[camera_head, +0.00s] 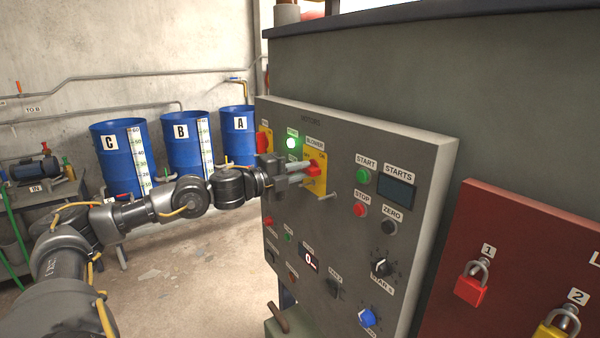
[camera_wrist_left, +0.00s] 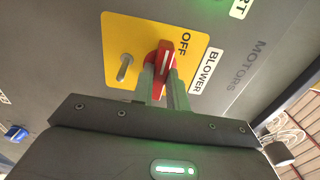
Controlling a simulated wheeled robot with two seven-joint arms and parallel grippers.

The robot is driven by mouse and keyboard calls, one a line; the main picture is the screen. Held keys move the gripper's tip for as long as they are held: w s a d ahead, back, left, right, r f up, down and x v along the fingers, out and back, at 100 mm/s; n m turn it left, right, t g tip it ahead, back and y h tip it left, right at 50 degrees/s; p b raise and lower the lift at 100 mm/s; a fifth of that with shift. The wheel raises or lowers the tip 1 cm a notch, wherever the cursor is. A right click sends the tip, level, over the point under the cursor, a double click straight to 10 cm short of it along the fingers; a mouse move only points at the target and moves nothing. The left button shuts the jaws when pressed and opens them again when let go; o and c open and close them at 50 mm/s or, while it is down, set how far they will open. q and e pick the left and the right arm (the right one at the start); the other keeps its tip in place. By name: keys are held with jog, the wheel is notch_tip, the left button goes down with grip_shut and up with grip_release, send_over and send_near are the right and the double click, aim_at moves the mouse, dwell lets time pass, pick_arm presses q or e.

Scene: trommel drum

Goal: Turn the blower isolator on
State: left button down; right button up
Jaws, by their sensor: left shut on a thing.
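The blower isolator has a yellow plate (camera_head: 318,182) under the BLOWER label on the grey motors panel, with a red handle (camera_head: 314,170). In the left wrist view the plate (camera_wrist_left: 118,35) carries the word OFF, beside the upper end of the red handle (camera_wrist_left: 165,60). The handle lies crosswise to the panel's upright, its white mark toward the OFF side. My left gripper (camera_head: 297,173) reaches in from the left and is shut on the handle; its fingers (camera_wrist_left: 163,85) sit either side of it. A metal peg (camera_wrist_left: 124,68) stands out of the plate. My right gripper is not in view.
A lit green lamp (camera_head: 292,143) and another isolator (camera_head: 265,140) sit left of the blower isolator. Start (camera_head: 363,176) and stop (camera_head: 360,210) buttons are to its right. Padlocks (camera_head: 471,284) hang on a red board at right. Blue drums (camera_head: 187,142) stand behind.

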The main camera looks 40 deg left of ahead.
pick_arm(q)
jog(key=m+b, duration=0.3)
jog(key=shift+f, duration=0.25)
jog(key=m+b, duration=0.3)
jog(key=m, duration=0.1)
jog(key=shift+m, duration=0.4)
jog(key=m+b, duration=0.2)
jog(key=m, duration=0.3)
jog(key=shift+r+b, duration=0.1)
jog(key=shift+b, duration=0.3)
jog(key=shift+m+b, duration=0.75)
jog(key=shift+m, duration=1.65)
jog(key=c, duration=1.6)
grip_release()
jog(key=shift+r, duration=0.1)
jog(key=shift+c, duration=0.2)
